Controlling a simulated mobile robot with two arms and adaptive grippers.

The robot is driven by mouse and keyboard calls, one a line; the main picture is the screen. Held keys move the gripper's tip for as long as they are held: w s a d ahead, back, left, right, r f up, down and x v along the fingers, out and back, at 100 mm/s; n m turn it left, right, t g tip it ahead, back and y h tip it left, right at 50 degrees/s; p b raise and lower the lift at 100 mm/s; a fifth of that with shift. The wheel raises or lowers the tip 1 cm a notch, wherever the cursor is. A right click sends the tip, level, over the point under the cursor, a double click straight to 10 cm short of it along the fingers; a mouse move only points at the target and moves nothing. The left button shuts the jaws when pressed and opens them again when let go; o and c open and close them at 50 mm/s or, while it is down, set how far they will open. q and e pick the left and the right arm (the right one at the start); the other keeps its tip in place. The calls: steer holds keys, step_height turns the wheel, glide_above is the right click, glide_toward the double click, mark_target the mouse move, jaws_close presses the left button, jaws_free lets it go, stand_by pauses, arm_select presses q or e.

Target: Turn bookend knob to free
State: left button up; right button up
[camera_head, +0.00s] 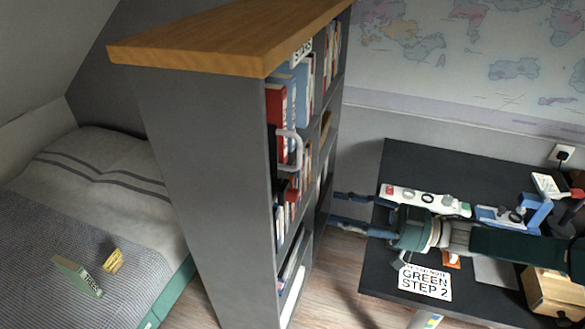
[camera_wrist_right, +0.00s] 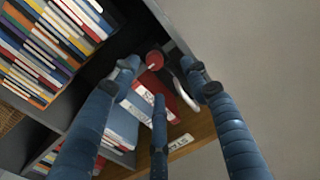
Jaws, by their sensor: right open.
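The bookcase (camera_head: 200,160) stands in the middle of the head view. A pale curved bracket (camera_head: 297,150), which looks like the bookend, juts from its upper shelf by a red book (camera_head: 275,105). A dark red round knob (camera_head: 292,195) shows just below it. In the right wrist view the red knob (camera_wrist_right: 154,60) lies beyond my fingertips, beside the bracket (camera_wrist_right: 188,78). My right gripper (camera_head: 335,208) is open and empty, right of the bookcase; its blue fingers are spread in the right wrist view (camera_wrist_right: 160,82), apart from the knob. My left gripper is not in view.
A black desk (camera_head: 385,270) at the right carries a white strip with round parts (camera_head: 425,200), a blue device (camera_head: 520,215), a "GREEN STEP 2" card (camera_head: 425,282) and a wooden box (camera_head: 555,292). A bed (camera_head: 90,220) with two small items is at the left. Floor shows between bookcase and desk.

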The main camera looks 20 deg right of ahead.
mark_target(298, 197)
steer(key=shift+h, duration=0.4)
steer(key=p+x, duration=0.1)
steer(key=x, duration=0.2)
steer(key=w+p+x, duration=0.1)
steer(key=x, duration=0.1)
steer(key=r+p+x, duration=0.1)
steer(key=x, duration=0.2)
steer(key=shift+w, duration=0.4)
steer(key=shift+w+a+f+p, duration=0.1)
steer(key=shift+w+a+p, duration=0.2)
steer(key=shift+a, duration=0.05)
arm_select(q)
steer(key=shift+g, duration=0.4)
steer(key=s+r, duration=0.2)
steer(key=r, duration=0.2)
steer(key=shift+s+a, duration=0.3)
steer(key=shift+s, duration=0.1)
arm_select(e)
steer(key=c, duration=1.2)
